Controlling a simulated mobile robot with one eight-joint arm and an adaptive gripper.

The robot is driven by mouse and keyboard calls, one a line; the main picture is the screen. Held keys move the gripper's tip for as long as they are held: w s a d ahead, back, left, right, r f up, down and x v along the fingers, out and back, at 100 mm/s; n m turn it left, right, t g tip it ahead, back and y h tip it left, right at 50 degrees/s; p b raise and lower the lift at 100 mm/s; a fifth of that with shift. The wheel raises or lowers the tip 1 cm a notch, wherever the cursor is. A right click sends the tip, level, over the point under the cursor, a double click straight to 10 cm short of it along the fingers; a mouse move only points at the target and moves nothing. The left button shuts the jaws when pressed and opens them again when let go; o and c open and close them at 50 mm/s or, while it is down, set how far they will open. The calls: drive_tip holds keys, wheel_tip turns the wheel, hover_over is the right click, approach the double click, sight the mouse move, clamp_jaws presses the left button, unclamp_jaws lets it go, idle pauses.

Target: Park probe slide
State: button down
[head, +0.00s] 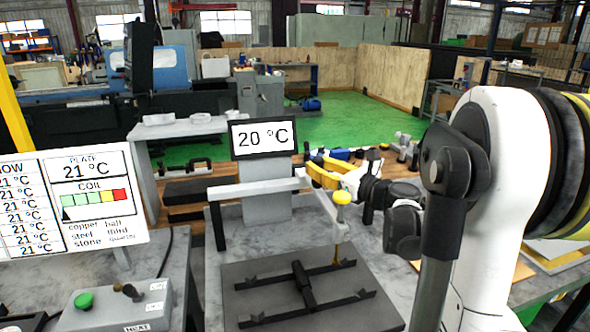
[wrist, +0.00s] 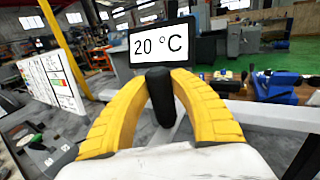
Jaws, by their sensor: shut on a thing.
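The probe slide shows in the head view as a pale grey horizontal bar (head: 255,187) with an angled bar (head: 326,208) running toward the front right. A probe with a yellow knob (head: 341,198) stands upright at the angled bar, its thin rod reaching down over the dark plate (head: 290,290). My gripper (head: 318,171) is by the bars' corner. In the wrist view its yellow fingers (wrist: 160,78) are shut around an upright black handle (wrist: 161,100). My gripper hides this handle in the head view, and I cannot see how it joins the slide.
A display reading 20 °C (head: 263,138) stands behind the bar. A second panel (head: 72,200) reads 21 °C for the plate. A control box with a green button (head: 84,300) is at front left. Dark bars with a black cross-piece (head: 303,287) lie on the plate.

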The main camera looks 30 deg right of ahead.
drive_tip(key=s+d, duration=0.2)
drive_tip(key=d, duration=0.7)
drive_tip(key=s+d, duration=0.3)
drive_tip(key=d, duration=0.6)
drive_tip(key=shift+s+d, duration=0.2)
drive_tip(key=shift+d, duration=0.15)
drive_tip(key=c, duration=1.1)
unclamp_jaws()
drive_tip(key=shift+d, duration=0.15)
drive_tip(key=shift+s, duration=0.1)
drive_tip(key=s+d, duration=0.2)
drive_tip(key=s, duration=0.9)
drive_tip(key=shift+s, duration=0.35)
drive_tip(key=shift+d+r+p, duration=0.1)
drive_tip(key=shift+p, duration=0.2)
